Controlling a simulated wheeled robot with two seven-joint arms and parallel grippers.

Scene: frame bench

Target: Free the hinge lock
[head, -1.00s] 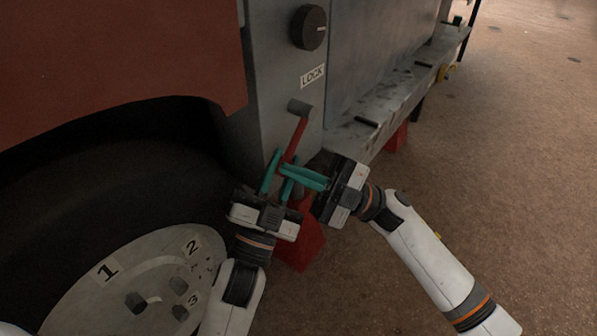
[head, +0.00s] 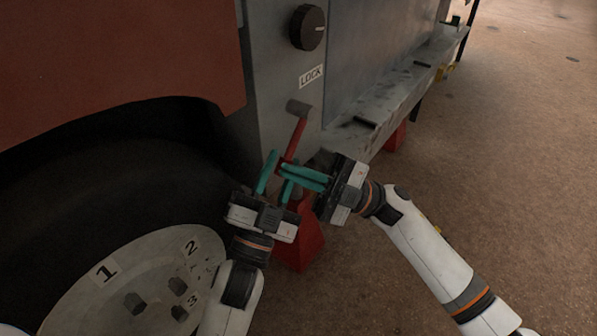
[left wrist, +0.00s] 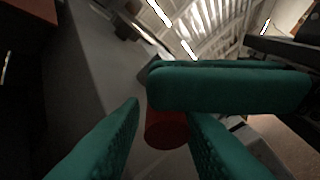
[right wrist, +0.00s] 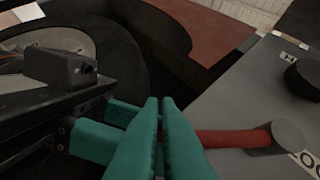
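The lock lever (head: 295,140) is a red bar below the LOCK label (head: 311,76). It slants down and left from a grey round hub (head: 299,108) on the grey panel. My left gripper (head: 277,172) is open from below near the lever's lower end. In the left wrist view the red end (left wrist: 167,130) shows between its spread fingers. My right gripper (head: 283,176) reaches in from the right, fingers together, crossing just before the left fingers. In the right wrist view the lever (right wrist: 235,138) runs behind its right finger; whether they touch is unclear.
A black knob (head: 308,27) sits above the label. A large dark wheel (head: 100,165) with a numbered grey disc (head: 150,270) is at the left. A red stand (head: 303,240) is below the grippers. A grey ledge (head: 400,95) runs back right; open floor lies right.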

